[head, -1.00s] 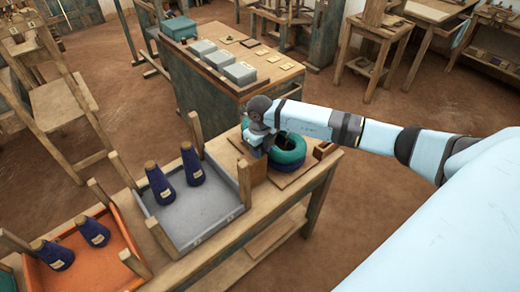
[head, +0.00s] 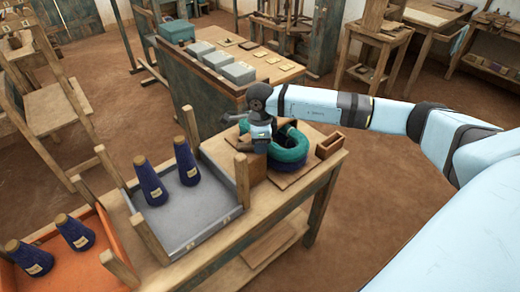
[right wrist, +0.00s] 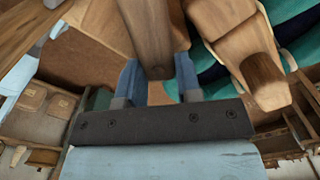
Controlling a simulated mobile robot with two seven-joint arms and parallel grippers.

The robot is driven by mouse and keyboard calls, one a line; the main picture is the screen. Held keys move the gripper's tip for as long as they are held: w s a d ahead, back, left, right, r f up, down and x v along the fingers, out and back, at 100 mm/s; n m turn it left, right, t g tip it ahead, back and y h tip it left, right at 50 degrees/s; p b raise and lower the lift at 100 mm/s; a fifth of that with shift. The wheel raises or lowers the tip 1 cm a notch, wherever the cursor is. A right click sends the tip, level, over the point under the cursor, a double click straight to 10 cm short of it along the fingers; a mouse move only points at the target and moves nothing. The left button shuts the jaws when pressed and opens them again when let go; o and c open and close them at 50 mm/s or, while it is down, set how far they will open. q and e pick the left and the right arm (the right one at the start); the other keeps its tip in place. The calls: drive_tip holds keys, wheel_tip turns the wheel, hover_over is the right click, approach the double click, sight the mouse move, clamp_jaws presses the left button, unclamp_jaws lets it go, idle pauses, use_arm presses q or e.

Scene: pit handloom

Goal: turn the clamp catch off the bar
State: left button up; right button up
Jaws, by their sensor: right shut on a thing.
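My right gripper (head: 262,146) reaches in from the right and is down at the near left side of a teal and navy ring-shaped bundle (head: 291,146) on the bench. In the right wrist view its two blue fingers (right wrist: 158,82) are shut on a wooden piece, which looks like the clamp catch (right wrist: 152,30). A second wooden piece with a rounded peg (right wrist: 262,80) lies just right of the fingers, over the teal bundle. I cannot tell which part is the bar, or whether the catch still touches it. My left gripper is not in view.
A small wooden box (head: 330,144) stands right of the bundle. A grey tray (head: 190,215) and an orange tray (head: 85,265) with navy cones stand to the left, with upright posts. A table with grey boxes (head: 237,72) stands behind.

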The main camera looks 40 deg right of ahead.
drive_tip(key=n+b, duration=0.1)
drive_tip(key=n, duration=0.1)
drive_tip(key=n+b, duration=0.2)
drive_tip(key=shift+w+d+f, duration=0.1)
drive_tip(key=shift+w, duration=0.1)
drive_tip(key=shift+n+b, duration=0.6)
drive_tip(key=shift+n, duration=0.5)
drive_tip(key=shift+w+n, duration=0.1)
drive_tip(key=shift+n, duration=0.3)
use_arm(q)
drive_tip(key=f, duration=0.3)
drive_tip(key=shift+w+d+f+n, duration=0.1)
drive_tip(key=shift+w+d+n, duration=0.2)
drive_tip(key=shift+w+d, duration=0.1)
drive_tip(key=shift+b, duration=0.3)
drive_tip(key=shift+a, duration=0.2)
use_arm(e)
drive_tip(key=shift+r+n, duration=0.2)
drive_tip(key=shift+n, duration=0.1)
drive_tip(key=o, duration=0.9)
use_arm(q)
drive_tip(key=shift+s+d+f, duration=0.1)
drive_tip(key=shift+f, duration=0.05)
